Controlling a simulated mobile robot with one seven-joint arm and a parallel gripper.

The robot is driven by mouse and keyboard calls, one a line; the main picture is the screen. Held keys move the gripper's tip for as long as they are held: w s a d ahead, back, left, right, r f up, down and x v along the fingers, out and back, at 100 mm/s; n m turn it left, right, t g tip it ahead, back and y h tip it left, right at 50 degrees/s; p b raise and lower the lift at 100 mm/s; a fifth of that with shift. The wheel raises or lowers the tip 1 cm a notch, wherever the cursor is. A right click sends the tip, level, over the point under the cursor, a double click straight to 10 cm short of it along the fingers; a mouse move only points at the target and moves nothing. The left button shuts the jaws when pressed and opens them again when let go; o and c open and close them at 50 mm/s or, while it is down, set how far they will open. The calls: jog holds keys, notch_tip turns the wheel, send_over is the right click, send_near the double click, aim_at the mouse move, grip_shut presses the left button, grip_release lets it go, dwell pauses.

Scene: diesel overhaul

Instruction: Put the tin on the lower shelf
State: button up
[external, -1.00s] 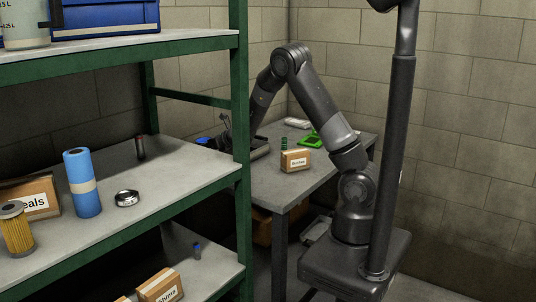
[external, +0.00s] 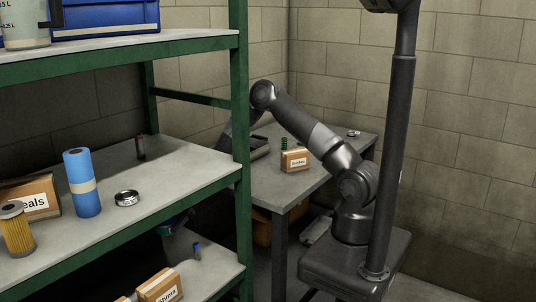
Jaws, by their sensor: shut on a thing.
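My arm reaches from the table side behind the green shelf post. My gripper (external: 177,221) shows only in part, dark and small, in the gap under the middle shelf and above the back of the lower shelf (external: 215,268). It is shut on a teal-blue thing (external: 164,230), which I take to be the tin. Its shape is mostly hidden by the middle shelf's edge and shadow. I cannot tell whether it touches the lower shelf.
The lower shelf holds a small blue-topped cylinder (external: 196,251) and a cardboard box (external: 160,286). On the middle shelf (external: 165,185) stand a blue roll (external: 82,183), a silver ring-like part (external: 126,198) and a yellow filter (external: 16,230). The green post (external: 241,150) stands before my forearm.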

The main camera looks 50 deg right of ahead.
jog(key=s+f+n+g, duration=0.2)
jog(key=shift+s+a+g, duration=0.15)
jog(key=shift+a+g, duration=0.15)
jog(key=shift+s+d+f+n+g, duration=0.2)
jog(key=shift+f+n+g, duration=0.3)
jog(key=shift+n+g, duration=0.35)
jog(key=shift+a, duration=0.1)
jog(key=shift+h, duration=0.3)
jog(key=a+f, duration=0.2)
jog(key=a, duration=0.1)
jog(key=a+f, duration=0.2)
jog(key=a, duration=0.2)
jog(key=s+a+f, duration=0.1)
jog(key=a+f, duration=0.2)
jog(key=a, duration=0.1)
jog(key=shift+s+a, duration=0.1)
jog(key=shift+a, duration=0.15)
jog(key=shift+f, duration=2)
jog(key=o, duration=1.2)
jog(key=shift+f, duration=0.15)
